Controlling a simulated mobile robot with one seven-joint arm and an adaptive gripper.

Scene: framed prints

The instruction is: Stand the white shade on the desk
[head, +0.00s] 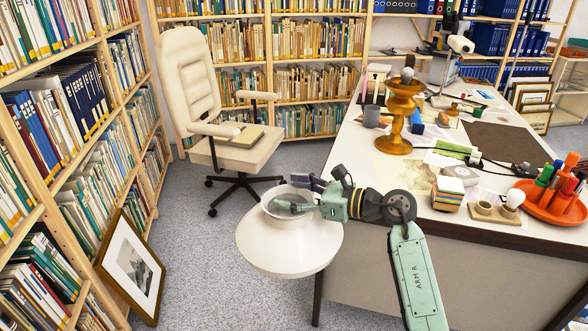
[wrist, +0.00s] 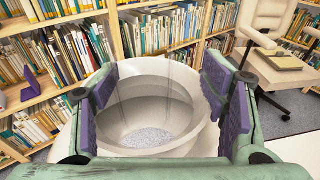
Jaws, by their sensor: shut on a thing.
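The white shade (head: 290,250) is a wide bowl-like form with a narrower collar on top. In the head view it hangs in the air over the floor, just off the left edge of the desk (head: 352,150). My gripper (head: 296,195) is shut on its collar, with purple finger pads. In the wrist view the shade (wrist: 150,68) lies between the fingers of my gripper (wrist: 155,105), and the floor shows through its opening. The shade's lower rim is away from the desk top.
On the desk stand an orange turned stand (head: 400,115), a grey mug (head: 371,116), a paper block (head: 447,192) and a red tray of markers (head: 550,203). The desk's near left corner looks clear. A white chair (head: 190,85) and a framed print (head: 131,266) stand left.

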